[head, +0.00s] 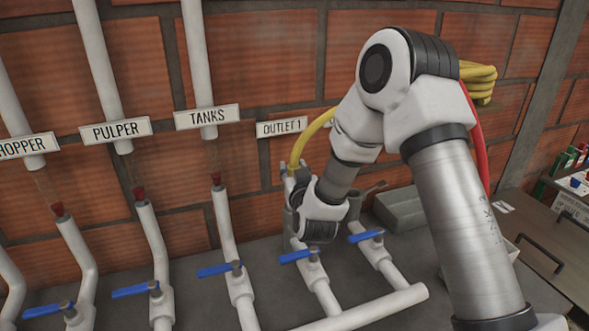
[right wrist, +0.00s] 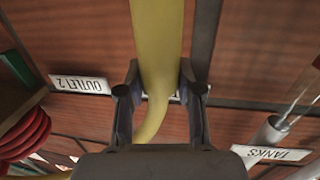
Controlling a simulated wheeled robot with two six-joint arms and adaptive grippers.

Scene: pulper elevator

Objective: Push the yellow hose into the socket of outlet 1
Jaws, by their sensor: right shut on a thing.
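The yellow hose (head: 316,129) arches down past the right end of the OUTLET 1 sign (head: 281,127). Its lower end goes down to my right gripper (head: 292,185), low against the brick wall. The right wrist view shows my right gripper (right wrist: 158,92) shut on the yellow hose (right wrist: 158,45), with one finger on each side. The outlet 1 pipe (head: 298,244) rises from below toward the gripper. Its socket is hidden by my gripper and wrist, so I cannot tell whether the hose end touches it. My left gripper is not in view.
Pipes with blue valve handles (head: 219,269) stand along the counter to the left, several with red tips. HOPPER, PULPER (head: 115,130) and TANKS (head: 206,117) signs hang above. A grey tray (head: 402,208) sits behind my arm. A red hose (head: 474,125) hangs to the right.

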